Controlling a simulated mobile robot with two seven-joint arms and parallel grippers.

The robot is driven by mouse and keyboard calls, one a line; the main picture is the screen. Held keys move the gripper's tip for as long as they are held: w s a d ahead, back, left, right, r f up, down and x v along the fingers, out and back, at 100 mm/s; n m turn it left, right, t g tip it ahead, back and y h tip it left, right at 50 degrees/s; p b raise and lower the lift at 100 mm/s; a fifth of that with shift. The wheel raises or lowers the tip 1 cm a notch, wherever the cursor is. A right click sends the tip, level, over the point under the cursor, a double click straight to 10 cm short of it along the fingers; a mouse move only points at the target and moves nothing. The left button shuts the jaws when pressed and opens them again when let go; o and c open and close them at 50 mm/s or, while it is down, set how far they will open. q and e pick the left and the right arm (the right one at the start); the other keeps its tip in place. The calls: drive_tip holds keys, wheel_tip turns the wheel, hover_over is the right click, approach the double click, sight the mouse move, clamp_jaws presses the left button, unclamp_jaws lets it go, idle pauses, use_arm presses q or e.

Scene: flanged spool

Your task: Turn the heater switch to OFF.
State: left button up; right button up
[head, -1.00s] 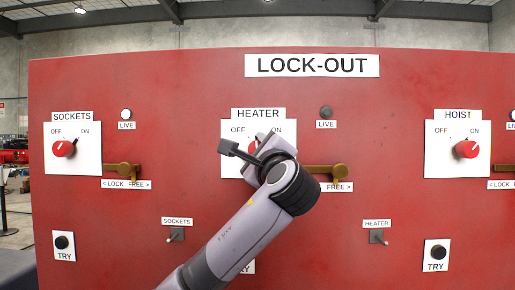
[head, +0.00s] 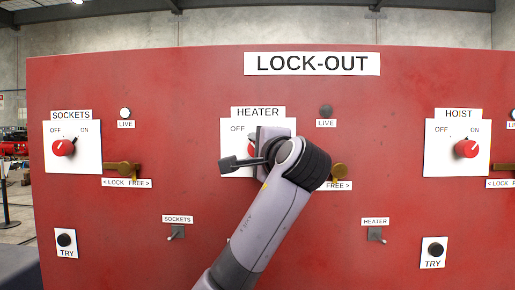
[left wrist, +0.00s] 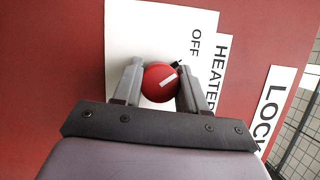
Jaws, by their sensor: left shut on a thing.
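The heater switch is a red round knob on a white plate (head: 229,165) under the HEATER label. In the left wrist view the knob (left wrist: 155,78) sits between the two fingers of my left gripper (left wrist: 160,88), which is shut on it. ON is hidden behind a finger. In the head view my left gripper (head: 262,147) covers most of the knob and the ON mark. My right gripper is not in view.
The heater's LIVE lamp (head: 326,111) is dark. A brass lock slider (head: 338,171) is right of my wrist, partly hidden. A sockets knob (head: 63,147) and a hoist knob (head: 466,149) are on the same red panel. Small toggle switches (head: 375,234) and TRY buttons (head: 435,250) sit lower.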

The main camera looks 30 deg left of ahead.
use_arm(q)
drive_tip(key=shift+s+a, duration=0.1)
drive_tip(key=o, duration=1.1)
drive_tip(key=shift+s+a, duration=0.1)
drive_tip(key=shift+c, duration=0.2)
drive_tip(key=b+v, duration=0.1)
drive_tip(key=v, duration=0.6)
